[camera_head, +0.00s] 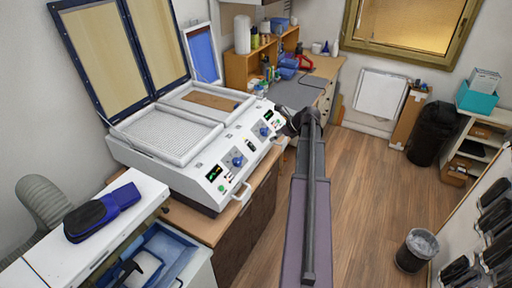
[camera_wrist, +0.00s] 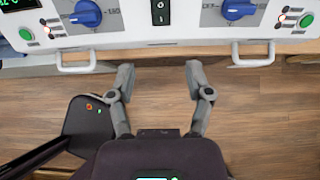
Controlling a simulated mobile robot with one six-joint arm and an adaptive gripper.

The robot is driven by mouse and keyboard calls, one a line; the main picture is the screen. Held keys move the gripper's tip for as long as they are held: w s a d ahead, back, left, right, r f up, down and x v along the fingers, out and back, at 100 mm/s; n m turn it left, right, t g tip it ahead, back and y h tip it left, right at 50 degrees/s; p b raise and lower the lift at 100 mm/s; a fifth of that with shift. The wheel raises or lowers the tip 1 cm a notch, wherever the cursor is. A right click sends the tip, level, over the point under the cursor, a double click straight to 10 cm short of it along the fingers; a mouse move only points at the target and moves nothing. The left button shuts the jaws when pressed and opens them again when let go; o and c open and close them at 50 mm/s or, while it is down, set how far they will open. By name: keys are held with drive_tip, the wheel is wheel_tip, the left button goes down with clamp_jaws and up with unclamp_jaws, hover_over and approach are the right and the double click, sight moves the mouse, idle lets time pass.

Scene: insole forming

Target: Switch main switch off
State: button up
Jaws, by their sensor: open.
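The main switch appears to be the black rocker switch (camera_wrist: 160,12) on the white front panel, between two blue knobs. It is cut by the top edge of the wrist view, and its position is hard to tell. In the head view the machine (camera_head: 190,172) stands at left with both framed lids up. My gripper (camera_wrist: 159,76) is open and empty, its two grey fingers spread over the floor in front of the panel. The switch lies ahead of the gap between the fingertips, apart from them. In the head view my arm largely hides the gripper.
Blue knobs (camera_wrist: 86,13) and (camera_wrist: 238,9) flank the switch. White handles (camera_wrist: 88,66) and (camera_wrist: 252,60) stick out below the panel on both sides of my fingers. A wooden cabinet (camera_head: 245,220) carries the machine.

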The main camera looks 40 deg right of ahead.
sight(254, 147)
drive_tip(key=b+x, duration=0.9)
drive_tip(key=x, duration=0.4)
drive_tip(key=shift+w+f, duration=0.2)
drive_tip(key=shift+f, duration=0.05)
drive_tip(key=shift+c, duration=0.2)
clamp_jaws()
